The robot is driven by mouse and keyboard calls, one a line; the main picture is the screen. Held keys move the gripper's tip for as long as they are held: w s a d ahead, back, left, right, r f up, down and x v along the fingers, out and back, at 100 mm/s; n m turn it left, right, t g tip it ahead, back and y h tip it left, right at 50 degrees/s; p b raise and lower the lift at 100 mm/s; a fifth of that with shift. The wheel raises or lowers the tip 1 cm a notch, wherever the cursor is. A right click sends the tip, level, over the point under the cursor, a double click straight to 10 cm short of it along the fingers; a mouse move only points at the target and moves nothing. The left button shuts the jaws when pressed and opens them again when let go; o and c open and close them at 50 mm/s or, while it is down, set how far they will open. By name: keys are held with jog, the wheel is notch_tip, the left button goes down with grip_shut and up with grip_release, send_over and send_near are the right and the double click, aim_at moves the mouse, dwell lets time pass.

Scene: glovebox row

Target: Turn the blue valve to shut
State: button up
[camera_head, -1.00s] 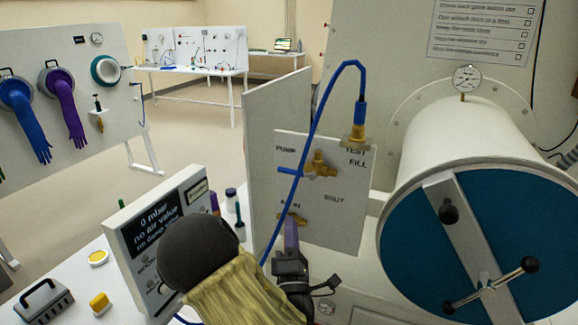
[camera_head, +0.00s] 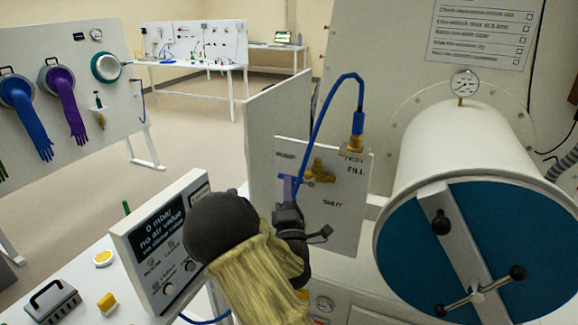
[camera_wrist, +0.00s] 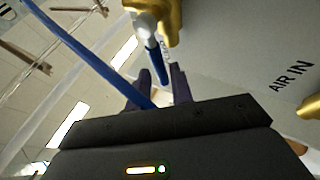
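The blue valve has a brass body (camera_head: 321,170) on the white panel (camera_head: 345,215), between the labels PUMP and FILL, with SHUT printed below. Its blue lever points left, toward the PUMP side; its end is partly hidden by my gripper (camera_head: 290,188) in the head view. In the wrist view the blue lever (camera_wrist: 157,62) comes down from the brass body (camera_wrist: 168,18). My gripper (camera_wrist: 162,84) is open, with its purple fingers apart. The lever's tip shows between the fingertips; I cannot tell if they touch it.
A blue hose (camera_head: 322,107) loops from the test fitting (camera_head: 356,143) down past my gripper; it also crosses the wrist view (camera_wrist: 85,50). A second brass fitting (camera_wrist: 309,106) is by AIR IN. The white chamber (camera_head: 465,150) stands right, the display box (camera_head: 160,240) left.

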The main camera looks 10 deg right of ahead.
jog(key=p+x, duration=0.1)
jog(key=x, duration=0.4)
jog(key=shift+w, duration=0.1)
jog(key=shift+c, duration=0.2)
grip_shut()
